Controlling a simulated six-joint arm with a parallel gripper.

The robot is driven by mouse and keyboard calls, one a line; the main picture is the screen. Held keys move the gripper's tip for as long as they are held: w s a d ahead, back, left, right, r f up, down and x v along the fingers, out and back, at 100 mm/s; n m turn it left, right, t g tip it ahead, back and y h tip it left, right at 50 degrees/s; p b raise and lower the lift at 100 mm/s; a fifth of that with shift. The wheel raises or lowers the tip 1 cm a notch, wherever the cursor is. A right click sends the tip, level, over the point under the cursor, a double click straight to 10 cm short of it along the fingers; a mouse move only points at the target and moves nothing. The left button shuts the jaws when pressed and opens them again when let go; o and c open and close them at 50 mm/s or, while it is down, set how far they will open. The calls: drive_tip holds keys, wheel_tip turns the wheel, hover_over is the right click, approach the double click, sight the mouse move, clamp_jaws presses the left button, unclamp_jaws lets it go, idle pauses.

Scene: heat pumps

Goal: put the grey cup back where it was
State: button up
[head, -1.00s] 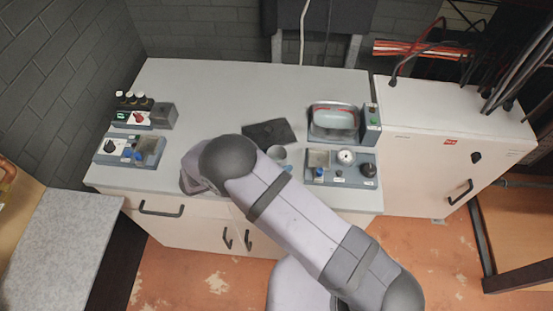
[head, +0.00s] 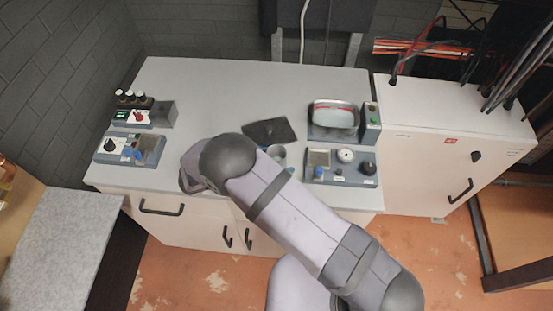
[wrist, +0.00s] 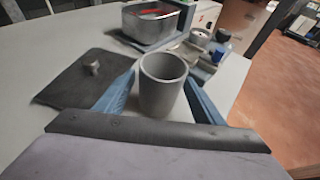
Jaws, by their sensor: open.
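The grey cup (wrist: 162,86) stands upright on the light grey worktop in the wrist view. My gripper (wrist: 160,78) is open, with one blue finger on each side of the cup. Whether either finger touches it I cannot tell.
A metal basin (head: 333,116) stands at the back right of the worktop (head: 215,90), with a control panel (head: 340,168) in front of it. More control boxes (head: 130,148) stand at the left end. The worktop's back middle is clear.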

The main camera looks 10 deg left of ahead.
drive_tip(key=b+v, duration=0.4)
drive_tip(key=v, duration=0.6)
drive_tip(key=shift+s+a, duration=0.1)
drive_tip(key=shift+a, duration=0.1)
drive_tip(key=shift+s+a+r+b, duration=0.4)
drive_tip(key=shift+a, duration=0.1)
drive_tip(key=w+d+r+m+g+y+p, duration=0.1)
drive_tip(key=w+d+r+m+g, duration=0.15)
drive_tip(key=d, duration=0.35)
drive_tip(key=w+d+r+m+g+y+p, duration=0.1)
drive_tip(key=w+d+m+g, duration=0.1)
drive_tip(key=w+d+m, duration=0.25)
drive_tip(key=s+d+r+m+g+y, duration=0.1)
drive_tip(key=s+d+m+g+y, duration=0.15)
drive_tip(key=d+m, duration=0.7)
drive_tip(key=s+d+f+m+y+b, duration=0.1)
drive_tip(key=s+d+f+m+y, duration=0.1)
drive_tip(key=s, duration=0.5)
drive_tip(key=s+d+f+m+g+y+b, duration=0.1)
drive_tip(key=s+d+f+m+y, duration=0.1)
drive_tip(key=s+d+m+y, duration=0.2)
drive_tip(key=s+d+m, duration=0.2)
drive_tip(key=d, duration=0.1)
drive_tip(key=shift+s+f+m, duration=0.2)
drive_tip(key=shift+s+m, duration=0.15)
drive_tip(key=shift+s, duration=0.05)
